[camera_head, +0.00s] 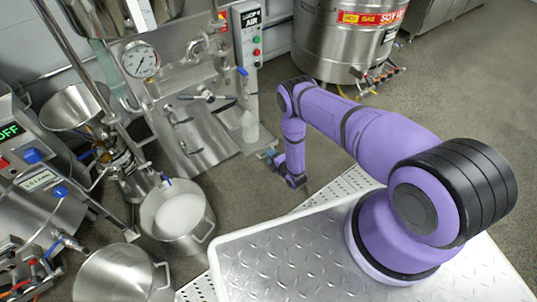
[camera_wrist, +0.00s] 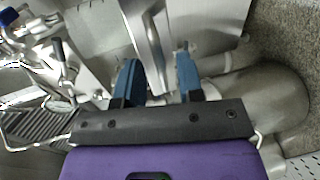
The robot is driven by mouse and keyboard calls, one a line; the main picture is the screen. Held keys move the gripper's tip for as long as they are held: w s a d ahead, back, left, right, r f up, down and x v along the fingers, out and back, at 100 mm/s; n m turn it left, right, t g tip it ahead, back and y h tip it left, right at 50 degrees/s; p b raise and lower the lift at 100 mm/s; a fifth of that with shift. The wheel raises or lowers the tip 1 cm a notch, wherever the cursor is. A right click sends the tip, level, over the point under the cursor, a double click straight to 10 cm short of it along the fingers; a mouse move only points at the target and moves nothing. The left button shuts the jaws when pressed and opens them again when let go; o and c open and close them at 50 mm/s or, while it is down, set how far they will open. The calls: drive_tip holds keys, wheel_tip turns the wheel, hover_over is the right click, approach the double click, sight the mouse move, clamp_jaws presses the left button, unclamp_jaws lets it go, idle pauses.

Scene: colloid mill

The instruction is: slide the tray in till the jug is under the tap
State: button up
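A pale translucent jug (camera_head: 250,127) stands on a low metal base at the foot of the panel, below a blue-handled tap (camera_head: 243,71). Which part is the sliding tray is hard to tell in the head view. My gripper (camera_head: 269,155) is low, just in front of and slightly right of the jug. In the wrist view my gripper (camera_wrist: 157,75) has its two blue fingers apart. A metal bar (camera_wrist: 150,40) shows between them, with gaps on both sides; contact cannot be told. A dark ribbed tray-like surface (camera_wrist: 38,125) lies at the left.
A pot of white liquid (camera_head: 182,214) and an empty pot (camera_head: 115,272) stand at the lower left. A steel panel with a gauge (camera_head: 141,60) is behind. A large drum (camera_head: 345,40) stands at the back right. Bare floor lies right of the panel.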

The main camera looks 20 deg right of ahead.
drive_tip(key=shift+x, duration=1.05)
